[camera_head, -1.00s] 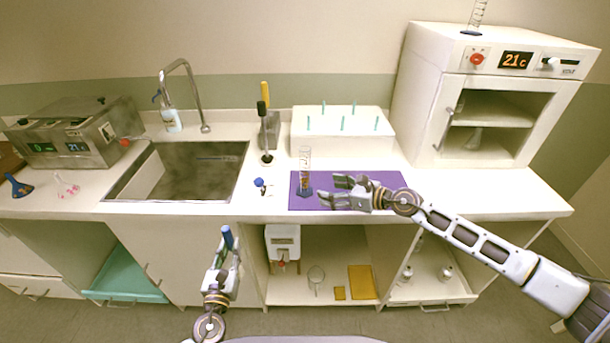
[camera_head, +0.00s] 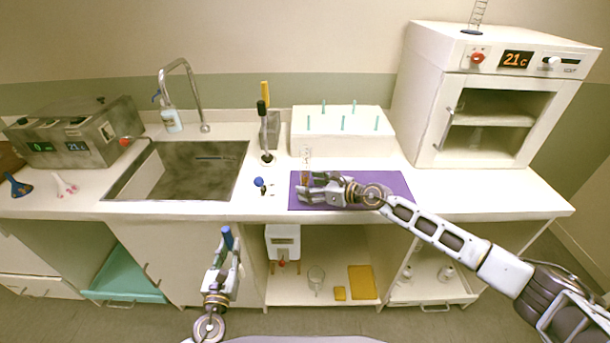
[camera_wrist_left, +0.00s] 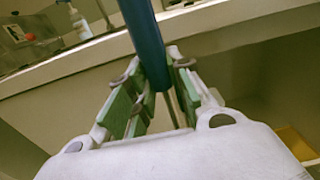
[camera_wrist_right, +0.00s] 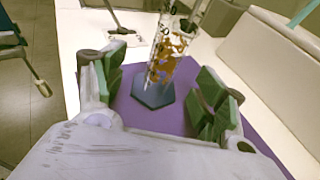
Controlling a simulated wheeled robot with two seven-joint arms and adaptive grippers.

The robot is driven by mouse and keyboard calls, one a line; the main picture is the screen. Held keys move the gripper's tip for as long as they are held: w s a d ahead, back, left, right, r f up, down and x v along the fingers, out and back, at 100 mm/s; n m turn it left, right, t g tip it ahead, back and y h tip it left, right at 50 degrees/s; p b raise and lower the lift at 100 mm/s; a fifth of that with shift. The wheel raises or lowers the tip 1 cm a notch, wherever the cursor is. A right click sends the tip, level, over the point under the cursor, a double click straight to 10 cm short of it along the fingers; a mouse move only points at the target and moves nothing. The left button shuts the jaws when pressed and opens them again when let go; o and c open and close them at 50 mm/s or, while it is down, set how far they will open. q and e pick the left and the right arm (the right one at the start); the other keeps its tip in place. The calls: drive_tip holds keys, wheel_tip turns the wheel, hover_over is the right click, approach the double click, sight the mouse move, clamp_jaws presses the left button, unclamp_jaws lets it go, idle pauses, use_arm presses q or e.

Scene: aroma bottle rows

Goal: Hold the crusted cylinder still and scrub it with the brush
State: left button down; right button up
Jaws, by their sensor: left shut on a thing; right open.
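The crusted cylinder (camera_head: 306,156) is clear glass and stands upright on the purple mat (camera_head: 390,183). In the right wrist view the cylinder (camera_wrist_right: 170,55) shows orange-brown crust and a blue six-sided base. My left gripper (camera_head: 228,250) is shut on the blue handle of the brush (camera_head: 227,237), low in front of the counter. The handle (camera_wrist_left: 145,40) rises between its fingers; the bristles are not clear.
The sink (camera_head: 180,170) lies left of the mat. A small blue-topped item (camera_head: 259,183) lies on the counter left of the mat. Behind the mat stands a white peg rack (camera_head: 342,130), with an oven (camera_head: 500,100) to its right. Open shelves are below the counter.

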use_arm(q)
drive_tip(key=shift+f, duration=0.1)
use_arm(e)
drive_tip(key=shift+w+a+f, duration=0.2)
drive_tip(key=shift+w+a, duration=0.2)
drive_tip(key=shift+a, duration=0.15)
drive_tip(key=c, duration=0.6)
drive_tip(key=shift+c, duration=0.2)
